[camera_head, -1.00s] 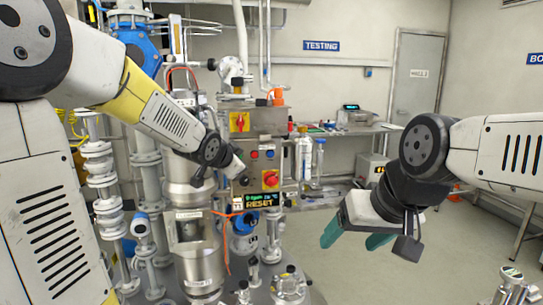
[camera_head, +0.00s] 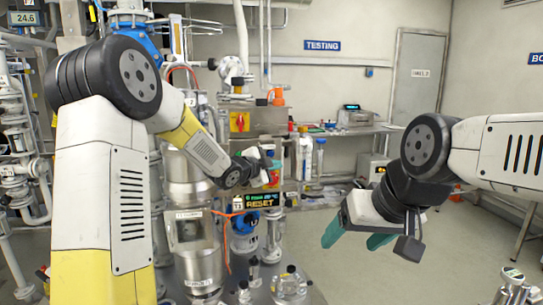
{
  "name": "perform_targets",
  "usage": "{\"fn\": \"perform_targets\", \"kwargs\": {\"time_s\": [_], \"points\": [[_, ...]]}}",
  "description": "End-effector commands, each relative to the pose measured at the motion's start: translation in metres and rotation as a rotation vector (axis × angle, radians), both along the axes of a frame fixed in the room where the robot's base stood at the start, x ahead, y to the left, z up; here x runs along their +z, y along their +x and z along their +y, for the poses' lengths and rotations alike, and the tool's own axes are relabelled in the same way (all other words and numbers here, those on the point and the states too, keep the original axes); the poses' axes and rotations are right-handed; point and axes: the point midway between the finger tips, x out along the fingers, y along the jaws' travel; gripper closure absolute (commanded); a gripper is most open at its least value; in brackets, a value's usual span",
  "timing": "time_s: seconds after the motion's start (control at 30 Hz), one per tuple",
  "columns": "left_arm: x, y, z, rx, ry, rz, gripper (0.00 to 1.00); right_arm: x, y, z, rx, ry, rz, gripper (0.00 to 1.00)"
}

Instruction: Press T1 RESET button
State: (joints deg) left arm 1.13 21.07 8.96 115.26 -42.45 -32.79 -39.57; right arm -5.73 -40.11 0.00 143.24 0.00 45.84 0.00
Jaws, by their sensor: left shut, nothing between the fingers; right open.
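The T1 display with the word RESET (camera_head: 262,201) sits low on the reactor's control panel, with a T1 tag at its left end. My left gripper (camera_head: 270,163) is shut and empty, in front of the panel just above this display. It covers the buttons and most of the red switch there, and I cannot tell whether it touches any of them. My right gripper (camera_head: 355,240) is open and empty, well off to the right over the floor.
A steel control box (camera_head: 265,120) with a red and yellow switch (camera_head: 239,121) is above my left gripper. The steel reactor vessel (camera_head: 190,235) stands left of the display. Glass fittings (camera_head: 289,285) are below. A bench (camera_head: 350,129) stands behind.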

Motion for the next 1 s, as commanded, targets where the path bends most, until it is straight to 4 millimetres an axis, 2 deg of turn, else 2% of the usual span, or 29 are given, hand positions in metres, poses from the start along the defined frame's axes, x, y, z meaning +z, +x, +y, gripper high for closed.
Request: {"fn": "perform_targets", "kwargs": {"time_s": [0.17,0.7,1.0], "points": [[0.0,0.009,0.002,0.001,0.0,0.001,1.0,0.0,0.0,0.0,0.0,0.0,0.0,0.27],[-0.001,0.076,0.015,0.001,0.0,0.002,1.0,0.0,0.0,0.0,0.0,0.0,0.0,0.27],[0.0,0.086,0.018,0.001,0.0,0.001,1.0,0.0,0.0,0.0,0.0,0.0,0.0,0.27]]}}
